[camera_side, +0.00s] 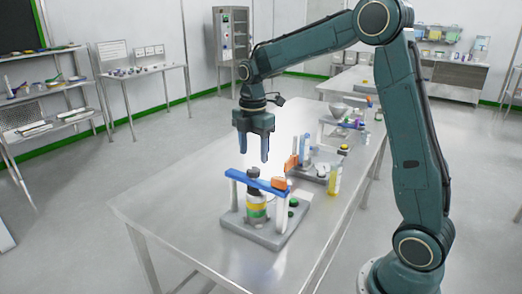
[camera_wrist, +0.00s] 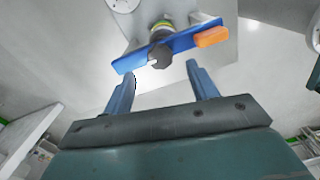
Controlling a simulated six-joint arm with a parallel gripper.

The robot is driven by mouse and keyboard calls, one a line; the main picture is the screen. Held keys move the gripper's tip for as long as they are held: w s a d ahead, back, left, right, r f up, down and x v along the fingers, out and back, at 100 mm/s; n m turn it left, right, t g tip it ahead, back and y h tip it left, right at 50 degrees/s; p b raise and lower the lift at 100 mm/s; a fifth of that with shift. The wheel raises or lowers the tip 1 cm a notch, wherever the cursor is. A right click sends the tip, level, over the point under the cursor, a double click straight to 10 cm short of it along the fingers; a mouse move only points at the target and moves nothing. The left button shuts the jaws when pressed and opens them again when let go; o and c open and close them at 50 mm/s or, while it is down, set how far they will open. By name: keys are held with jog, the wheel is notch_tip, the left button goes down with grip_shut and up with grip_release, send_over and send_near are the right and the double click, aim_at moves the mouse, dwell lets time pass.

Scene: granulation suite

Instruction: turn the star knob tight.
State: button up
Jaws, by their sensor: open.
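The dark star knob (camera_side: 253,172) stands on top of a blue bar (camera_side: 237,176) that spans a small fixture. In the wrist view the knob (camera_wrist: 161,58) shows near the middle of the blue bar (camera_wrist: 205,40). My gripper (camera_side: 254,157) points down just above the knob, with its fingers apart and empty. In the wrist view the knob lies close to the gap between my fingertips (camera_wrist: 160,70). I cannot tell whether a finger touches it. A dark bottle-like part with yellow and green bands (camera_side: 257,206) stands under the bar.
The fixture has a grey base (camera_side: 262,234) on the steel table (camera_side: 180,215). An orange block (camera_side: 279,184) sits at the bar's right end. A yellow bottle (camera_side: 335,179) and another station stand behind to the right. The table's left part is clear.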

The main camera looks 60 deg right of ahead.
aim_at(254, 169)
jog(key=shift+f, duration=2.5)
jog(key=c, duration=1)
